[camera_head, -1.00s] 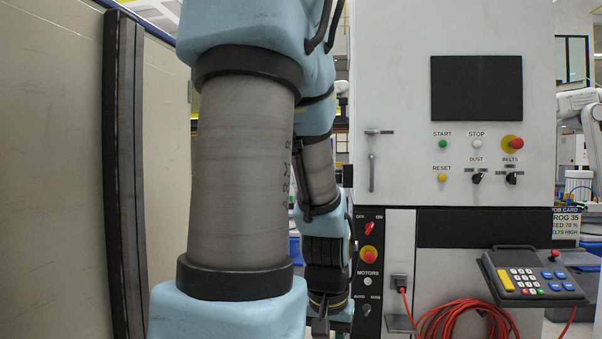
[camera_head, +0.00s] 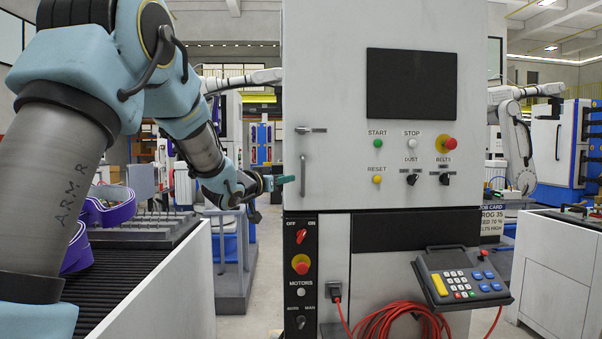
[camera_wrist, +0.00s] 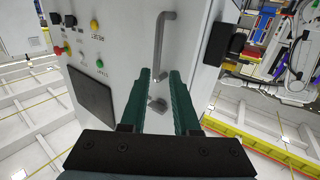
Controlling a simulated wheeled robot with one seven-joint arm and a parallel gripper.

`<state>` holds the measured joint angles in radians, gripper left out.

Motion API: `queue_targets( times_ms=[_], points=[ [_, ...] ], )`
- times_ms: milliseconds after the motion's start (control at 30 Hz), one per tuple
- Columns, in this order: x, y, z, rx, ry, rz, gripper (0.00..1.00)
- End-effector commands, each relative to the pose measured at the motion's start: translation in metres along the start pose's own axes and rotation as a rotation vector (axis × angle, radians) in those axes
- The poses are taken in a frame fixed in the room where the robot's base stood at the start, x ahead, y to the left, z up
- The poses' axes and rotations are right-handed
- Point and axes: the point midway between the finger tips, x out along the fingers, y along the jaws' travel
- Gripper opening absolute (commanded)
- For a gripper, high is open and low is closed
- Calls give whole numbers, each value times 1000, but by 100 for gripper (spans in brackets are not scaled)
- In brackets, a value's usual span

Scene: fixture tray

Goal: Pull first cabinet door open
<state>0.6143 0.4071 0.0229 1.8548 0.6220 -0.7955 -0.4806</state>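The upright grey cabinet (camera_head: 335,80) has a vertical bar handle (camera_head: 303,175) near the left edge of its front, with a small lever latch (camera_head: 311,130) above. My gripper (camera_head: 290,179) is beside the cabinet's left edge, just left of the bar handle, pointing right. In the wrist view, my gripper's (camera_wrist: 160,74) two green fingers are apart with nothing held. There the bar handle (camera_wrist: 163,45) stands beyond the fingertips, its near end lined up with the gap. The lever latch (camera_wrist: 157,103) shows between the fingers. Whether a finger touches the handle is unclear. The door looks shut.
The cabinet front carries a dark screen (camera_head: 411,84) and several buttons. A keypad (camera_head: 462,276) juts out at lower right, with a red cable (camera_head: 390,318) below. A conveyor (camera_head: 130,275) with purple strips (camera_head: 105,212) stands left. Floor shows between conveyor and cabinet.

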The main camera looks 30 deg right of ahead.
Motion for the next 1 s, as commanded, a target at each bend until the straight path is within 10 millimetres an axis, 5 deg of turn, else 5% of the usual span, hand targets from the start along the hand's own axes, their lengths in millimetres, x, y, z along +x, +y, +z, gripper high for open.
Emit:
queue_targets(
  times_ms=[600,1000],
  points=[
    [95,2,-3,0,3,4,30],
    [106,1,-1,0,3,2,30]
  ],
)
